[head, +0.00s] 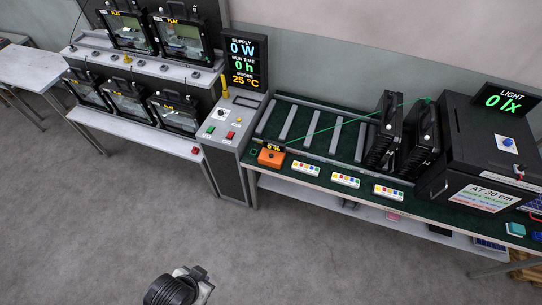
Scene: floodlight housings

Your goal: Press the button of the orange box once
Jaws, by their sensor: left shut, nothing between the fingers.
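The orange box (271,157) sits at the left front corner of the green-topped workbench (312,168), with a small dark display with yellow digits at its back edge. My left gripper (196,278) shows at the bottom edge of the head view, shut and empty. It is over the grey floor, well in front of the bench and apart from the orange box. My right gripper is out of view.
A grey control cabinet (229,135) with red and green buttons stands left of the bench. Small boxes with coloured buttons (345,180) line the bench front. Black housings (385,130) and a large black box (480,145) stand right. The floor in front is clear.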

